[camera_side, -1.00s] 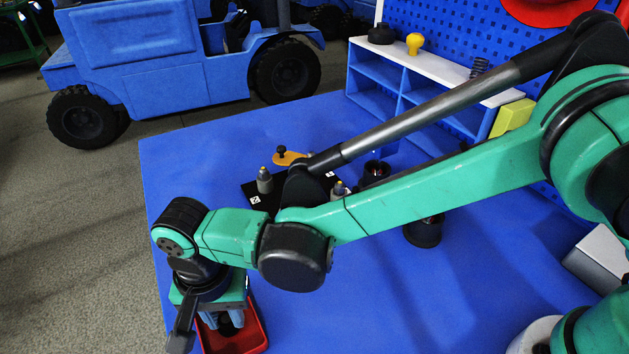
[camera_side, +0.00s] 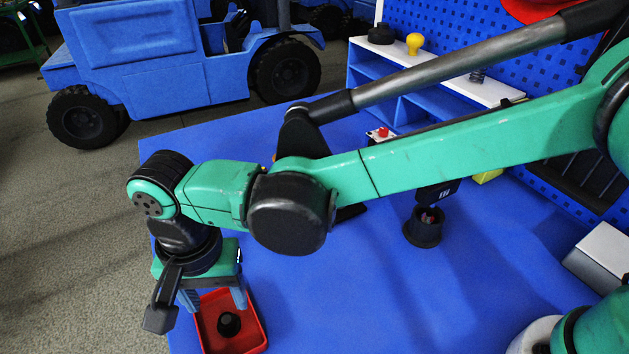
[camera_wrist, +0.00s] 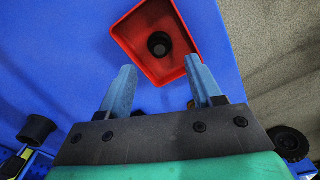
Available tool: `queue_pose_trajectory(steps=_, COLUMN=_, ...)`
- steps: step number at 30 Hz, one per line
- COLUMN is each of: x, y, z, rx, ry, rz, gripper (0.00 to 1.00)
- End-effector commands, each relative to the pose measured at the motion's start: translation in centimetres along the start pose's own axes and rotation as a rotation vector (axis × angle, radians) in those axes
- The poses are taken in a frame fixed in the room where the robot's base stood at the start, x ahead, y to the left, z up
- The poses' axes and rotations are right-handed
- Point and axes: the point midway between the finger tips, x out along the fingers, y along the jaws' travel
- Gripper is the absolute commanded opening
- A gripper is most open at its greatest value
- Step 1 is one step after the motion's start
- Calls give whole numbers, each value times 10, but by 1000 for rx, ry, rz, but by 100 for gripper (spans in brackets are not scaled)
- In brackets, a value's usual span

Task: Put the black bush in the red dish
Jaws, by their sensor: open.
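The red dish (camera_side: 242,338) lies near the front left edge of the blue table. The black bush (camera_side: 228,324) sits inside it, resting on its floor. In the wrist view, the bush (camera_wrist: 159,44) stands in the red dish (camera_wrist: 126,39), apart from the fingers. My gripper (camera_side: 214,302) is above the dish, with its blue fingers spread. In the wrist view, my gripper (camera_wrist: 162,84) is open and empty, and nothing is between its fingertips.
A black cup (camera_side: 423,228) stands on the table to the right. A white-topped shelf (camera_side: 440,70) stands at the back, with a yellow knob (camera_side: 414,43) on it. The table right of the dish is clear.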

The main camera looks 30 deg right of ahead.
Motion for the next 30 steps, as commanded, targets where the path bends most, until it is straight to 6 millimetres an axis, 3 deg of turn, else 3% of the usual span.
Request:
queue_pose_trajectory(steps=6, x=-47, y=1, z=0, rx=0, ry=0, rz=0, gripper=58)
queue_pose_trajectory(steps=13, x=-70, y=1, z=-1, rx=0, ry=1, rz=-2, gripper=58)
queue_pose_trajectory(steps=17, x=-82, y=16, z=-18, rx=-16, ry=12, rz=-32, gripper=58)
queue_pose_trajectory(steps=20, x=-94, y=45, z=-47, rx=-49, ry=44, rz=-86, gripper=58)
queue_pose_trajectory(steps=24, x=-109, y=107, z=-87, rx=-124, ry=140, rz=-171, gripper=58)
queue_pose_trajectory(steps=30, x=-109, y=203, z=-114, rx=-237, ry=340, rz=-219, gripper=58)
